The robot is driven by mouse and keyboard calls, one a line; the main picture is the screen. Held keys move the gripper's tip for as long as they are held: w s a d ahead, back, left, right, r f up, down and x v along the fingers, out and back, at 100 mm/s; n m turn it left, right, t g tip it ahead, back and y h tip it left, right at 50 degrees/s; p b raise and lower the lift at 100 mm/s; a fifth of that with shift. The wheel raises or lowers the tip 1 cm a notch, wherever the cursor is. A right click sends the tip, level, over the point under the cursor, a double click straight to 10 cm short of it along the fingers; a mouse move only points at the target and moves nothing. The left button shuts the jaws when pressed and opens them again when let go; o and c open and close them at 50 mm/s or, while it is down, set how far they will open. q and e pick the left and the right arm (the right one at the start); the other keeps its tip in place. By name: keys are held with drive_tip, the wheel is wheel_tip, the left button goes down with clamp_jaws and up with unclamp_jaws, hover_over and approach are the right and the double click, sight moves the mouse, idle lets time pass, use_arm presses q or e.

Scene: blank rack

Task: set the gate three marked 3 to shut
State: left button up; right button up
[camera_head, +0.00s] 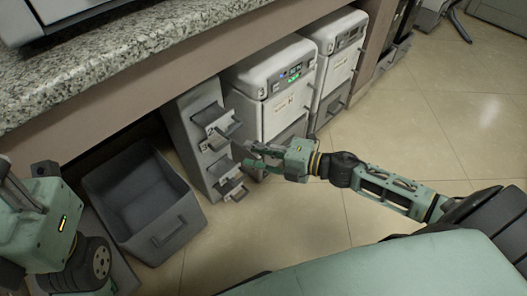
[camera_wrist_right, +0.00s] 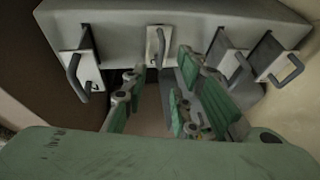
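The grey rack (camera_head: 181,124) stands under the counter with several gates stacked down its front. The upper gate (camera_head: 208,113) and the lower gate (camera_head: 232,188) stick out from the front. In the right wrist view the rack (camera_wrist_right: 200,17) lies sideways, and its gates carry dark bar handles, among them a left gate (camera_wrist_right: 80,66), a middle one (camera_wrist_right: 155,46) and a right one (camera_wrist_right: 276,62). No number is legible, so I cannot tell which is gate three. My right gripper (camera_head: 250,156) is close before the middle gates; its green fingers (camera_wrist_right: 165,105) are apart, with nothing clearly held.
A grey open bin (camera_head: 140,205) stands on the floor left of the rack. Two white machines (camera_head: 272,85) stand right of it. The speckled counter (camera_head: 120,48) overhangs the rack. The tiled floor on the right (camera_head: 440,110) is clear.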

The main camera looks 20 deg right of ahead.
drive_tip(key=shift+v, duration=1.35)
